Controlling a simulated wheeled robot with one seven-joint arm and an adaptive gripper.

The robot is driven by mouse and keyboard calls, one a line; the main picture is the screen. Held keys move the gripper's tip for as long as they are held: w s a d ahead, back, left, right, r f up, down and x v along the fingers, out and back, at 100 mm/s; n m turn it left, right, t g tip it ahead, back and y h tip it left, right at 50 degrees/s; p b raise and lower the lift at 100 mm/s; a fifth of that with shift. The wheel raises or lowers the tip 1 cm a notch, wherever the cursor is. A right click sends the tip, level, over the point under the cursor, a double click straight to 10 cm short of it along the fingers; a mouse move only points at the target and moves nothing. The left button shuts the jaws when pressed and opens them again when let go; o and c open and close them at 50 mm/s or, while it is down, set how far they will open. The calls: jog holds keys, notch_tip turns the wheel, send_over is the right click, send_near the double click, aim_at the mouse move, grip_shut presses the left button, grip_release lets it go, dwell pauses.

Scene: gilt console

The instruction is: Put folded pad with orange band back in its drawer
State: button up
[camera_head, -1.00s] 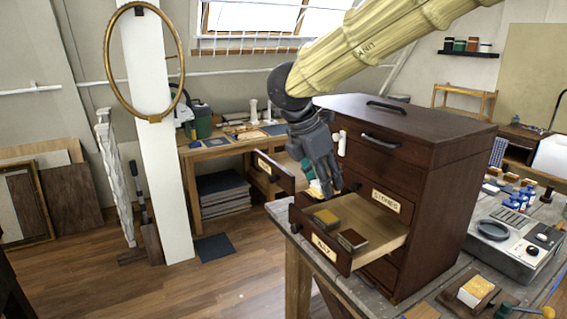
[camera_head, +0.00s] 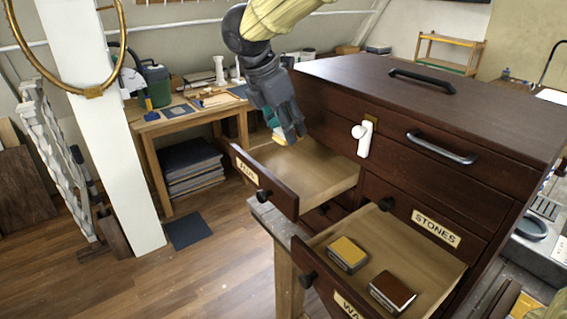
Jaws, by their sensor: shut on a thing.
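My gripper (camera_head: 287,136) points down above the open left drawer (camera_head: 262,182) of the dark wooden chest. It is shut on a small pad that shows teal, white and a little orange (camera_head: 275,124), mostly hidden by the fingers. The pad appears to be above the drawer's back part, and the drawer floor I can see is bare. This drawer's label is hard to read. A second open drawer (camera_head: 428,268), in front and to the right, holds a yellow-topped block (camera_head: 347,254) and a brown-topped block (camera_head: 392,292).
The chest (camera_head: 440,100) has a closed drawer labelled STONES (camera_head: 436,229). A white latch-like piece (camera_head: 362,139) sticks out from its front. A wooden side table (camera_head: 190,125) with tools stands behind on the left. A white post (camera_head: 100,140) stands at the left.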

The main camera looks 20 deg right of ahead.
jog(key=p, duration=0.2)
send_over(291, 173)
jog(key=a, duration=0.1)
jog(key=f, duration=0.5)
jog(key=shift+s+a+f, duration=0.15)
jog(key=shift+s+f, duration=0.05)
jog(key=shift+s+f+p, duration=0.25)
jog(key=shift+f+p, duration=0.1)
jog(key=shift+f, duration=0.45)
jog(key=shift+w+f+p, duration=0.2)
jog(key=shift+f+p, duration=0.1)
jog(key=shift+f, duration=0.95)
jog(key=shift+s, duration=0.1)
jog(key=shift+s, duration=0.1)
jog(key=shift+f, duration=0.15)
jog(key=o, duration=0.9)
